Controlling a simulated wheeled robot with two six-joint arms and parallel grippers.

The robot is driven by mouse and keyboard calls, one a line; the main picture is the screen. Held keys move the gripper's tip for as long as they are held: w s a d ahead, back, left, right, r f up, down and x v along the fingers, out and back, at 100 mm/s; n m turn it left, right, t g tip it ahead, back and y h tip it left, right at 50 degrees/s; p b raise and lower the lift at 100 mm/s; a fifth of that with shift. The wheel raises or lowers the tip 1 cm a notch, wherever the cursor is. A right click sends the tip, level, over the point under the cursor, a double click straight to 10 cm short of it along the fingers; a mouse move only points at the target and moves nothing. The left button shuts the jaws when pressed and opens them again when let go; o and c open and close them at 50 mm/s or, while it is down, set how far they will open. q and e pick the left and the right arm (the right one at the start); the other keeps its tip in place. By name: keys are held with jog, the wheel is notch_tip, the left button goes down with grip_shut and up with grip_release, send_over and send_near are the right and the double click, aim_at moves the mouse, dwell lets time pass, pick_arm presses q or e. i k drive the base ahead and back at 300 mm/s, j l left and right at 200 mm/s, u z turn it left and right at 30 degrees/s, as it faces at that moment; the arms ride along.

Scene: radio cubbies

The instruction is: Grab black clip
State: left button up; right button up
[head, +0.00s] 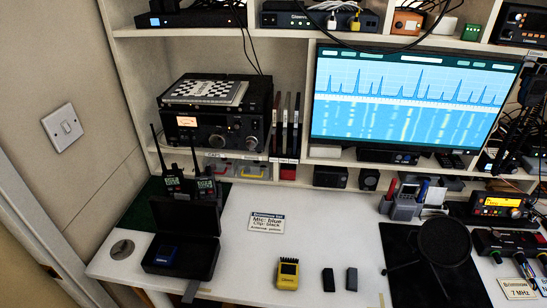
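Two small upright-looking dark blocks stand near the table's front edge: a black one (328,279) and a dark grey one (351,279) just to its right. The black one may be the black clip; its shape is too small to be sure. A card (266,223) on the table reads roughly "Mic: blue, Clip: black". An open black case (205,257) on the left holds a small blue item (165,255). Neither of my grippers is in view.
A yellow device (288,274) sits left of the black block. A black mat (410,265) with a round dark disc-like object (444,242) lies to the right. Two handheld radios (205,188) stand behind the case. The white table (320,235) is clear in the middle.

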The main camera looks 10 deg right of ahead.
aim_at(327, 272)
jog(key=z, duration=0.9)
